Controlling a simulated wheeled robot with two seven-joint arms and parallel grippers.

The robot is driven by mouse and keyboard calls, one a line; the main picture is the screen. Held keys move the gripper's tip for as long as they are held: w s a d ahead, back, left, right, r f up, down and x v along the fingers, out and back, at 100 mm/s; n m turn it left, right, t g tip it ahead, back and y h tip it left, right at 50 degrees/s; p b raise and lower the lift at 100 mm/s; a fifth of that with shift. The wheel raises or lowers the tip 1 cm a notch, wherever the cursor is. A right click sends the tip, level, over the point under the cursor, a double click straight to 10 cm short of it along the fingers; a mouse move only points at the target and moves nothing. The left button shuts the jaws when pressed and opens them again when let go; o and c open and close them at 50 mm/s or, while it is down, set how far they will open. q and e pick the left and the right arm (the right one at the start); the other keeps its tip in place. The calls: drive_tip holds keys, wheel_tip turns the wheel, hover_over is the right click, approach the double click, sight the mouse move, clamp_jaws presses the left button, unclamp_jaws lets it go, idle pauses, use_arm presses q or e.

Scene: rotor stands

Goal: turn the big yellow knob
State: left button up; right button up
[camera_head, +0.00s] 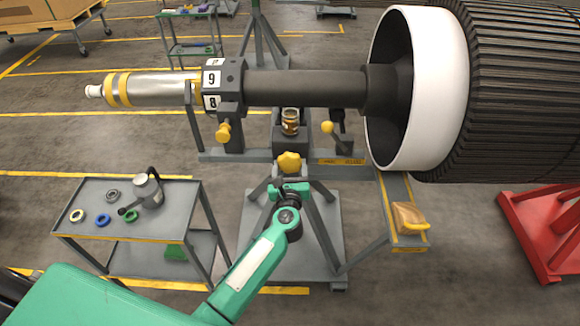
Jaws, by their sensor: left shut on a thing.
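The big yellow knob (289,161) is a lobed handle on the front of the grey rotor stand, near the middle of the view. My left gripper (289,184) reaches up to it from below on my green arm. It is shut on the knob, and its fingertips are partly hidden by the knob and the wrist. A smaller yellow knob (223,131) sits to the left under the numbered collar (211,84). My right gripper is not in view.
A grey cart (180,218) with colored rings and a metal can (148,190) stands at the left. The rotor's dark shaft (305,88) and white-rimmed drum (400,90) extend above and to the right. A red stand (545,225) is at the far right.

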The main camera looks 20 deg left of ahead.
use_arm(q)
drive_tip(key=m+p, duration=0.2)
drive_tip(key=m, duration=0.1)
drive_tip(key=shift+r, duration=0.1)
drive_tip(key=m+p, duration=0.2)
drive_tip(key=m, duration=0.3)
drive_tip(key=shift+s+a+m+p, duration=0.1)
drive_tip(key=shift+m+p, duration=0.2)
drive_tip(key=shift+p, duration=0.1)
drive_tip(key=m+p, duration=0.2)
drive_tip(key=m, duration=0.2)
drive_tip(key=shift+m+p, duration=0.85)
drive_tip(key=shift+m, duration=1.15)
drive_tip(key=o, duration=1)
